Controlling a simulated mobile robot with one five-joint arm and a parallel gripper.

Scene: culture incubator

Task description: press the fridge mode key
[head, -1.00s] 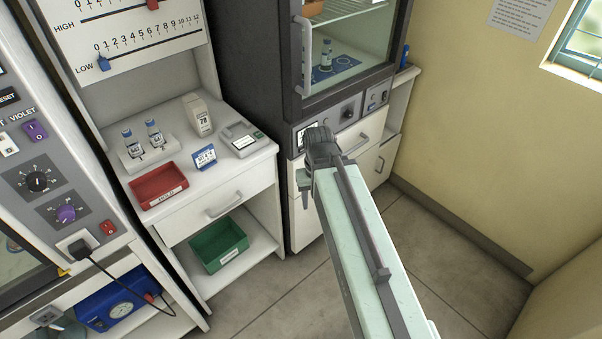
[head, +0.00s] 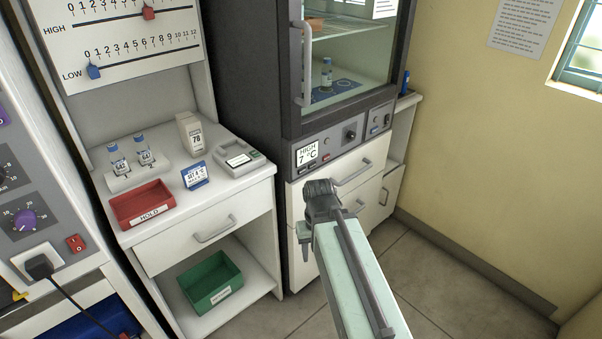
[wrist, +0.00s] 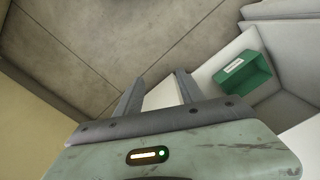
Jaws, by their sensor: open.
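The fridge (head: 250,70) is the dark grey cabinet with a glass door, in the head view at upper middle. Its control panel (head: 336,143) runs below the door, with a display (head: 307,154) reading "HIGH 7 °C", small keys under the display, a red button (head: 325,157) and a black knob (head: 350,134). The key labels are too small to read. My gripper (wrist: 158,88) is open and empty in the wrist view, its two fingers over the floor and a white surface. In the head view my arm's end is below the panel, in front of the white drawers, apart from the keys.
A white cart (head: 255,187) on the left holds a red tray (head: 143,204), vials (head: 118,158), a blue-framed sign (head: 195,175) and a small grey device (head: 238,159). A green bin (head: 210,282) sits on its lower shelf. The floor (head: 440,270) at right is clear.

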